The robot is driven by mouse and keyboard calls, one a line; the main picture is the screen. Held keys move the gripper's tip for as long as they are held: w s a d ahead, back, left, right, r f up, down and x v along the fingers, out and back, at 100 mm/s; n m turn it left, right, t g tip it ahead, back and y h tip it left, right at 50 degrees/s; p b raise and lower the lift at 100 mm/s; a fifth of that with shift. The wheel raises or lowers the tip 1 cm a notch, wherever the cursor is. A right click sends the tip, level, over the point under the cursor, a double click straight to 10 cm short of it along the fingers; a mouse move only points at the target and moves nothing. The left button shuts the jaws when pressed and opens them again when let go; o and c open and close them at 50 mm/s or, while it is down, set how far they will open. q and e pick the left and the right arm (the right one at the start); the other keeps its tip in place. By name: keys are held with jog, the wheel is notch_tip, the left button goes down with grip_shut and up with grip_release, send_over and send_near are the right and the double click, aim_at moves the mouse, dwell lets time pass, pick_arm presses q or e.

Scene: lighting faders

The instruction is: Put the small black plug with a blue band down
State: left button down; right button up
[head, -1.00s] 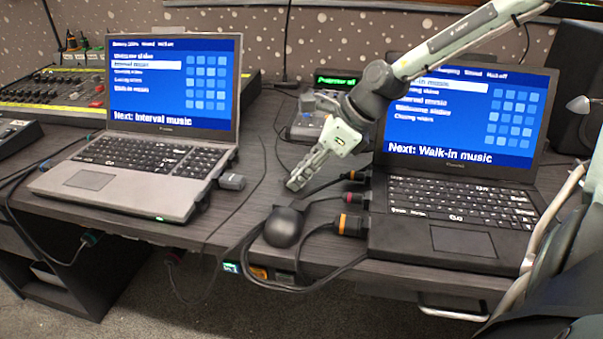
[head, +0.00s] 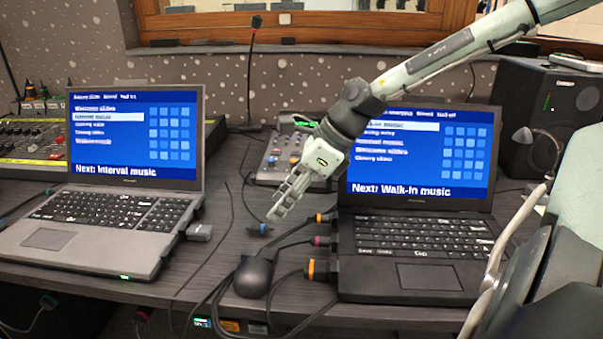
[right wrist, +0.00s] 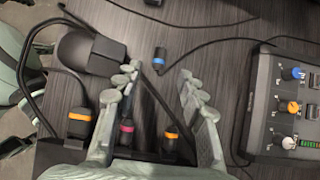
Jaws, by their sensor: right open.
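The small black plug with a blue band (head: 259,229) lies on the dark table between the two laptops, with a thin cable running from it. It also shows in the right wrist view (right wrist: 159,61), just beyond the gap between the fingertips. My right gripper (head: 276,210) is open, its fingers pointing down beside the plug in the head view. In the right wrist view the two fingers (right wrist: 156,79) are spread apart with nothing held between them. My left gripper is not in view.
The black laptop (head: 413,230) has orange- and pink-banded plugs at its left side. A black dome (head: 253,276) with cables stands in front. A silver laptop (head: 40,262) is at left. A small control box (head: 272,165) stands behind.

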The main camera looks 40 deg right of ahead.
jog(key=v, duration=0.6)
jog(key=shift+s+d+r, duration=0.15)
jog(key=shift+s+r, duration=0.05)
jog(key=shift+r, duration=0.1)
